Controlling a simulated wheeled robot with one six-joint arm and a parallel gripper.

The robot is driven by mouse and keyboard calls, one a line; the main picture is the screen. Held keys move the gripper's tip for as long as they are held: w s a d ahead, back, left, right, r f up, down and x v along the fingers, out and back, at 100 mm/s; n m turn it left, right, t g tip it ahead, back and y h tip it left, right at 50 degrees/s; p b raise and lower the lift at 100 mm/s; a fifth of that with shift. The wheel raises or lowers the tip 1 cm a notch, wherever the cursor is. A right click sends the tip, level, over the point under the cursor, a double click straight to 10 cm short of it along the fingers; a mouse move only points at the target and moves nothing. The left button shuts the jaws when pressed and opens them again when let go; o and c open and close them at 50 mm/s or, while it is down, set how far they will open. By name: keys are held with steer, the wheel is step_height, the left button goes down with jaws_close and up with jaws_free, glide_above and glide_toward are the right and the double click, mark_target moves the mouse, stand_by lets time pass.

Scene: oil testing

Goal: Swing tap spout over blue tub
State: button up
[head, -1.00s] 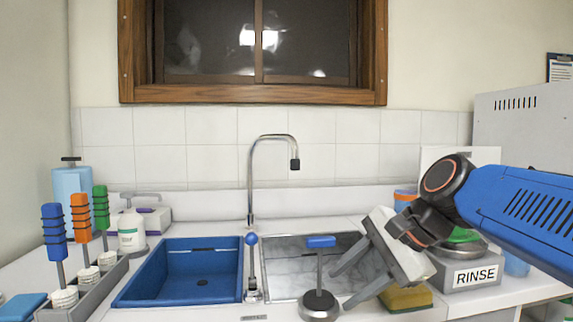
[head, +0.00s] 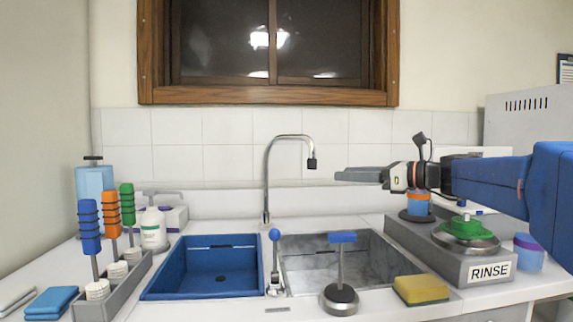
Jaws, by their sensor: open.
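The tap spout (head: 289,138) is a chrome gooseneck rising behind the sinks, with a dark nozzle (head: 311,163) at its right end. The nozzle hangs over the grey marbled basin (head: 308,274) on the right. The blue tub (head: 213,270) is left of the tap and looks empty. A lever with a blue ball knob (head: 274,236) stands between the two basins. My gripper (head: 342,175) is level and points left, just right of the nozzle and a little lower, with a small gap in the picture. It is open and holds nothing visible.
A blue-handled tool on a round base (head: 339,299) and a yellow sponge (head: 421,289) stand in front. A grey RINSE station (head: 455,265) with a green item is at right. A rack with coloured brushes (head: 112,290) and a white pump bottle (head: 153,231) are at left.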

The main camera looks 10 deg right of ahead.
steer(key=w+a+r, duration=0.1)
steer(key=w+a, duration=0.4)
steer(key=w, duration=0.2)
steer(key=w+a+m+t, duration=0.1)
steer(key=w+a, duration=0.4)
steer(key=w, duration=0.2)
steer(key=shift+w+r, duration=0.25)
steer(key=shift+r, duration=0.1)
steer(key=shift+c, duration=0.4)
jaws_close()
